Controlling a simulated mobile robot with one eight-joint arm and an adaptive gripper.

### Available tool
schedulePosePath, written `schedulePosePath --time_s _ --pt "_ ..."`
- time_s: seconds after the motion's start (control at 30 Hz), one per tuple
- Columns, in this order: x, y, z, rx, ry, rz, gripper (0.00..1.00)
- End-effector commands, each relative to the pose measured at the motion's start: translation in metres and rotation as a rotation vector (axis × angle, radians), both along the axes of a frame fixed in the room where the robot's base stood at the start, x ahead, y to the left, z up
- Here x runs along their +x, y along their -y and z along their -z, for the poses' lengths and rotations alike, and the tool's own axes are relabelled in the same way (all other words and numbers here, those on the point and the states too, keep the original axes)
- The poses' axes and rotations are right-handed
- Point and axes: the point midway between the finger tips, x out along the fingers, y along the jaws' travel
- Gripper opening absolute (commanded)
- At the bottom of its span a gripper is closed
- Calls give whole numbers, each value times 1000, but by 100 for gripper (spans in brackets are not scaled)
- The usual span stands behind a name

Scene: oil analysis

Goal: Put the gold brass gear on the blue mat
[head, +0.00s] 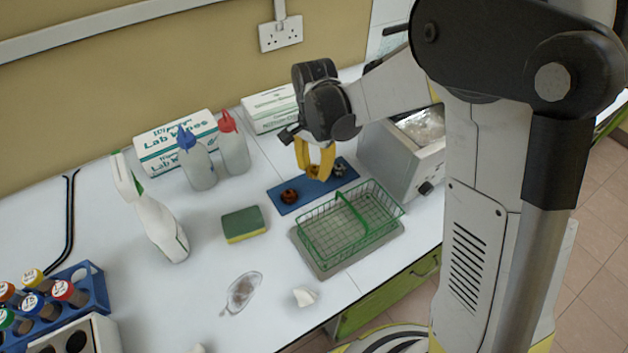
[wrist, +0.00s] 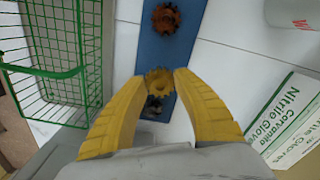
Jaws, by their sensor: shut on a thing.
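My gripper (head: 315,172) has yellow fingers pointing down over the blue mat (head: 280,207). In the wrist view, my gripper (wrist: 160,80) is shut on the gold brass gear (wrist: 160,82), which sits between the fingertips. The blue mat (wrist: 180,48) runs beneath it in that view. I cannot tell whether the gear touches the mat. A rusty brown gear (head: 289,196) lies on the left part of the mat, and it also shows in the wrist view (wrist: 165,18). A dark metal part (head: 339,169) lies on the mat's right part, partly hidden by the gold gear in the wrist view (wrist: 153,104).
A green wire basket (head: 350,225) on a grey tray stands just in front of the mat. A grey machine (head: 390,160) is to the right. Two wash bottles (head: 233,148), a sponge (head: 244,223) and a spray bottle (head: 155,215) stand left. A glove box (head: 270,108) is behind.

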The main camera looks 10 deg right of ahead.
Motion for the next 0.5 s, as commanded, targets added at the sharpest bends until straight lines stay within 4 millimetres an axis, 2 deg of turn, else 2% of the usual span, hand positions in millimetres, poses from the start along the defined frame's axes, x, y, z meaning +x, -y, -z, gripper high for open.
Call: schedulePosePath --time_s 0.13,0.3,0.5 --pt "0 -1 14 0 0 0 0" --pt "0 -1 40 0 0 0 0" --pt "0 -1 40 0 0 0 0"
